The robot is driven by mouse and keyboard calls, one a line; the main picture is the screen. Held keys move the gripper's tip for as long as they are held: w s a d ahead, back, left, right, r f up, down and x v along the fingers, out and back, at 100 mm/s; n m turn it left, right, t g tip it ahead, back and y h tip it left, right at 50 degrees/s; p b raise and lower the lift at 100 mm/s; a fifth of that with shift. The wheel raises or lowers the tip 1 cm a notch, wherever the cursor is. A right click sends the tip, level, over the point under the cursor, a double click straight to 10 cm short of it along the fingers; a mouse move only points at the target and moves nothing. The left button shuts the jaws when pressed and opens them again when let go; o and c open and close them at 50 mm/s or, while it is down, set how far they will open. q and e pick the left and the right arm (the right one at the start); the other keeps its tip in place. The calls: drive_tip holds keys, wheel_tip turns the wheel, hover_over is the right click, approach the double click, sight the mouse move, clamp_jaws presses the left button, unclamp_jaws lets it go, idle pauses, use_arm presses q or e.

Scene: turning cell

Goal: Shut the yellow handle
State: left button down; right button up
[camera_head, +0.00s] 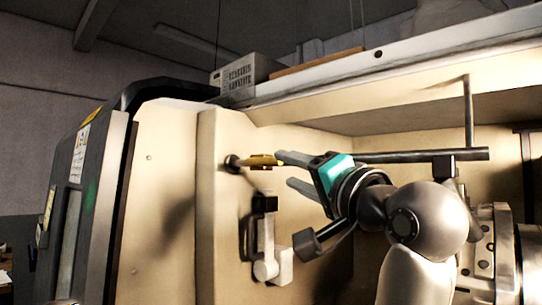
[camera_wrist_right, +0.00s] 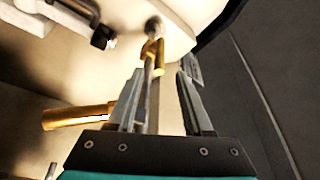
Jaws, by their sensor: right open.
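The yellow handle (camera_head: 262,161) sticks out from a dark round mount on the cream machine panel, left of centre in the head view. In the right wrist view a yellow fitting (camera_wrist_right: 152,54) sits on a grey bar that runs down between my fingers, and a thicker yellow cylinder (camera_wrist_right: 78,117) lies left of the left finger. I cannot tell how these parts join. My right gripper (camera_head: 291,171) is open and points left at the panel. Its upper fingertip is close to the handle's right end; contact is unclear. My left gripper is not in view.
A grey lever fixture (camera_head: 266,240) with a dark top hangs on the panel just below the handle. A dark horizontal bar (camera_head: 430,155) runs behind my right wrist. A machine chuck (camera_head: 493,250) stands at the lower right.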

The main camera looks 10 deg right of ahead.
sight(273, 164)
drive_tip(key=p+x, duration=0.2)
drive_tip(key=x, duration=0.5)
drive_tip(key=shift+w+a, duration=0.1)
drive_tip(key=shift+w, duration=0.15)
drive_tip(key=shift+c, duration=0.4)
clamp_jaws()
idle(0.8)
